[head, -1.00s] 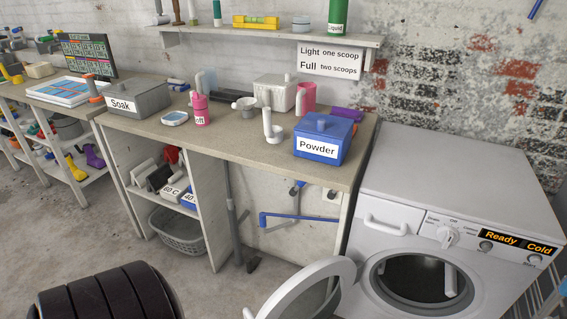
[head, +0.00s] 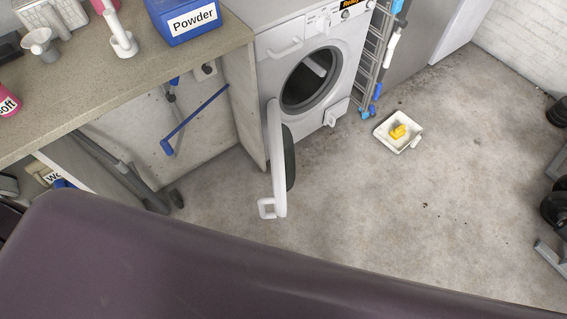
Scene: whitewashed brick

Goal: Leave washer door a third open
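The white washer (head: 338,72) stands at the top middle, its front facing the open floor. Its round door (head: 278,165) hangs wide open from the left side of the opening and juts out from the front, seen nearly edge-on. The door's handle (head: 266,208) is at its free edge. The dark drum opening (head: 308,80) is uncovered, with a pale shape inside it. Neither of my grippers is in view, and nothing is seen touching the door.
The counter (head: 130,85) with the blue Powder box (head: 190,20) is left of the washer. A drying rack (head: 375,50) stands at its right. A white tray (head: 384,131) with a yellow item lies on the floor. A dark purplish surface fills the bottom.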

